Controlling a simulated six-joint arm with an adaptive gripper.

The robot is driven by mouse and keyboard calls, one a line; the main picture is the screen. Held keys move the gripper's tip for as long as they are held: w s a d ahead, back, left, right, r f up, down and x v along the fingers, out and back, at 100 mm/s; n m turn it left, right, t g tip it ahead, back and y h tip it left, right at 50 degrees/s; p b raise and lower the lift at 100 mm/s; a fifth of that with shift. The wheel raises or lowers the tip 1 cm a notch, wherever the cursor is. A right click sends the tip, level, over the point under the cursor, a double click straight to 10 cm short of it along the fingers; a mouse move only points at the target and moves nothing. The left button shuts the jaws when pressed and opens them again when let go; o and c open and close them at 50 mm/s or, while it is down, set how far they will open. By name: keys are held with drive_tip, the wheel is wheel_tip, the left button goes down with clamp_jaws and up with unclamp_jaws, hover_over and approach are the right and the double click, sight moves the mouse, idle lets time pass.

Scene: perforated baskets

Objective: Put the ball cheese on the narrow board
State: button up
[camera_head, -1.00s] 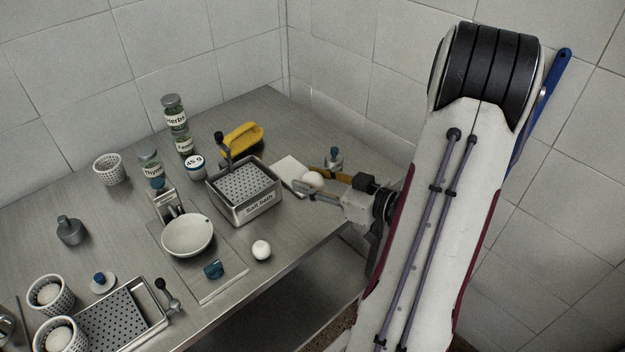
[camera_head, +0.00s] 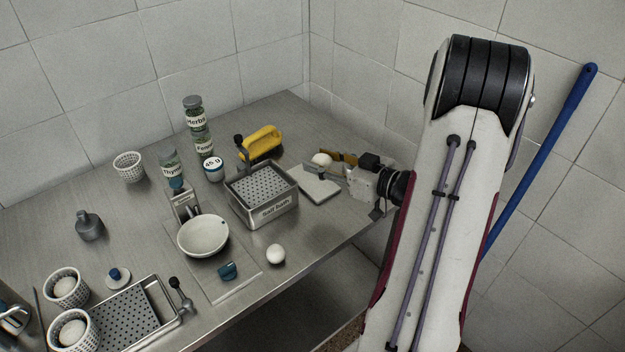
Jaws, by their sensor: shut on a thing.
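My gripper (camera_head: 338,168) reaches in from the right, side-on, and is shut on a pale round ball (camera_head: 321,159), the ball cheese as far as I can tell. The fingers partly hide it. It appears over the far end of a light flat board (camera_head: 318,190), right of the salt bath. I cannot tell whether the ball touches this board or is above it. A narrow brown strip (camera_head: 346,157) shows just behind the gripper; I cannot tell whether it is a board. A second white ball (camera_head: 276,254) lies alone near the table's front edge.
A white bowl (camera_head: 203,236), jars (camera_head: 198,128) and perforated baskets (camera_head: 129,167) stand farther left.

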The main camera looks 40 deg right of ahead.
drive_tip(key=d, duration=0.1)
drive_tip(key=w+d, duration=0.1)
drive_tip(key=d+h, duration=0.1)
drive_tip(key=shift+w+r+m, duration=0.25)
drive_tip(key=shift+r+m, duration=0.1)
drive_tip(key=shift+m, duration=0.05)
hover_over(326, 192)
drive_tip(key=shift+d+f, duration=0.1)
drive_tip(key=shift+f, duration=2.85)
drive_tip(key=shift+f, duration=0.1)
drive_tip(key=shift+f, duration=2)
drive_tip(key=shift+f, duration=0.1)
drive_tip(key=o, duration=1.1)
